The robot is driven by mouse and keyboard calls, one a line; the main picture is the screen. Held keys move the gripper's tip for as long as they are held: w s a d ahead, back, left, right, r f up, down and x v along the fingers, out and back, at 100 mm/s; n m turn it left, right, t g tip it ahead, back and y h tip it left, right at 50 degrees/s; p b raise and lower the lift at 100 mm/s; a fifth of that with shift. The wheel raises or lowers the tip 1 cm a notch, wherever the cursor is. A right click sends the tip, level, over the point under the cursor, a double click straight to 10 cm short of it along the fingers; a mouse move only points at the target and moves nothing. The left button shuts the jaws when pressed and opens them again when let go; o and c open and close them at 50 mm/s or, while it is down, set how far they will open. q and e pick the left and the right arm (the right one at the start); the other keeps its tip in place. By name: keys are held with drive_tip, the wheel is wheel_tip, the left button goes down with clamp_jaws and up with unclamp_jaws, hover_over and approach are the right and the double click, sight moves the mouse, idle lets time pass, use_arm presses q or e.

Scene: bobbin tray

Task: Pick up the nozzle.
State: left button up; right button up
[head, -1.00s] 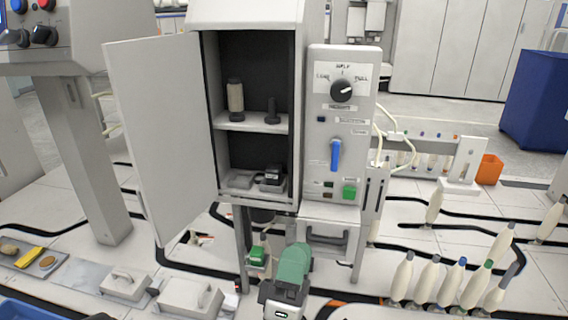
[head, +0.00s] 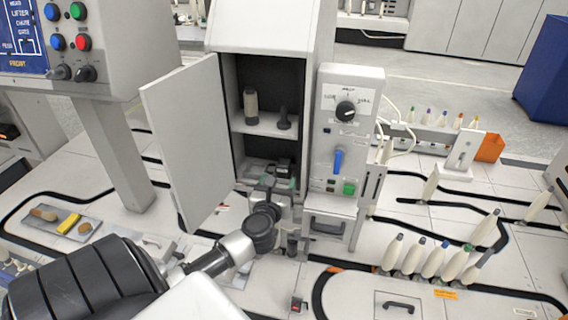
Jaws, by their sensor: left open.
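My left gripper (head: 282,172) is at the lower compartment of the open cabinet (head: 313,110). It is open, but its fingers are small and partly hidden by my wrist. A small dark object is just visible at the gripper in that compartment; I cannot tell whether it is the nozzle, or whether the fingers touch it. On the shelf above stand a beige bobbin (head: 251,106) and a short dark peg-like piece (head: 284,118), both upright and apart from the gripper. My right gripper is not in view.
The cabinet door (head: 185,140) stands open to the left, close to my forearm. A control panel (head: 345,130) with a dial and blue lever adjoins the opening on the right. Several bobbins (head: 434,262) stand at the lower right. A grey tray (head: 40,232) lies at the left.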

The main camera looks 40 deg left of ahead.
sight(282, 167)
use_arm(q)
drive_tip(key=x, duration=0.3)
drive_tip(key=shift+w, duration=0.15)
drive_tip(key=x, duration=0.2)
drive_tip(key=b+x, duration=0.1)
drive_tip(key=x, duration=0.2)
drive_tip(key=shift+a+f, duration=0.1)
drive_tip(key=shift+a, duration=0.25)
drive_tip(key=c, duration=1)
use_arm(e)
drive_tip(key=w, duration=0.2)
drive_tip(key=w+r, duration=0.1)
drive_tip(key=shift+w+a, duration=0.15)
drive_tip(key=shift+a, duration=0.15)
